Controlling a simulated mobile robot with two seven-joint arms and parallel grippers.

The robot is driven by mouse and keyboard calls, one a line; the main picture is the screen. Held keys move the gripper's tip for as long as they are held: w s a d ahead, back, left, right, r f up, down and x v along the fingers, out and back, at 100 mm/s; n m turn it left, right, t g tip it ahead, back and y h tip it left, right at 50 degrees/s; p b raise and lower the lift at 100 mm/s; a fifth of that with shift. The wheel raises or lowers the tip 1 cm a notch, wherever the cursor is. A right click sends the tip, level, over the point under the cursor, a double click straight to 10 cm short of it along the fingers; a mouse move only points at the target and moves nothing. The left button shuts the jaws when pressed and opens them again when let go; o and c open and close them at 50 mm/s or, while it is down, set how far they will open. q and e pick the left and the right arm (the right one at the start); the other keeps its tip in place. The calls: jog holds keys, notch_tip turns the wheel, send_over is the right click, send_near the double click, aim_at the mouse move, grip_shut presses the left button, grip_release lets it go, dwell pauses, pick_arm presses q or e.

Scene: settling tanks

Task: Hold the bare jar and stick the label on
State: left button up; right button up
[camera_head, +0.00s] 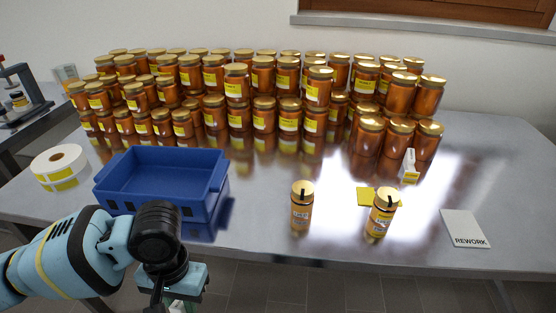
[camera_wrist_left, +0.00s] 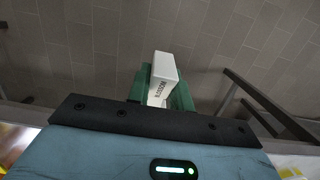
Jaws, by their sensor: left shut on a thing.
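My left gripper (camera_head: 180,303) hangs at the bottom edge of the head view, in front of the table. In the left wrist view its green fingers (camera_wrist_left: 163,92) are shut on a small white block (camera_wrist_left: 165,68) with dark lettering, above the tiled floor. Several amber jars without visible labels (camera_head: 398,139) stand at the right end of the jar stacks. Two smaller gold-lidded jars, a left one (camera_head: 301,210) and a right one (camera_head: 380,217), stand near the front edge; both carry print. A yellow label-like piece (camera_head: 365,196) lies beside the right one. My right gripper is out of view.
A blue crate (camera_head: 160,206) and a roll of yellow labels (camera_head: 59,167) are on the left. Stacked yellow-labelled jars (camera_head: 238,115) fill the back. A small white-and-yellow item (camera_head: 409,165) and a REWORK card (camera_head: 464,229) are at right. The middle front is mostly clear.

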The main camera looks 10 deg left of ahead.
pick_arm(q)
jog(key=shift+s+f+g, duration=0.15)
jog(key=shift+f+g, duration=0.15)
jog(key=shift+f, duration=0.5)
jog(key=shift+r, duration=0.3)
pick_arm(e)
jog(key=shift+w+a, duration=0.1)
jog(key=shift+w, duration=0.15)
pick_arm(q)
jog(key=w+d+r+t, duration=0.1)
jog(key=w+d, duration=0.4)
jog(key=d, duration=0.5)
jog(key=w+d+r+t, duration=0.1)
jog(key=w+d+r, duration=0.2)
jog(key=d, duration=0.7)
jog(key=shift+w+d+r, duration=0.2)
jog(key=shift+w+d, duration=0.2)
jog(key=shift+w, duration=0.65)
jog(key=shift+w, duration=0.1)
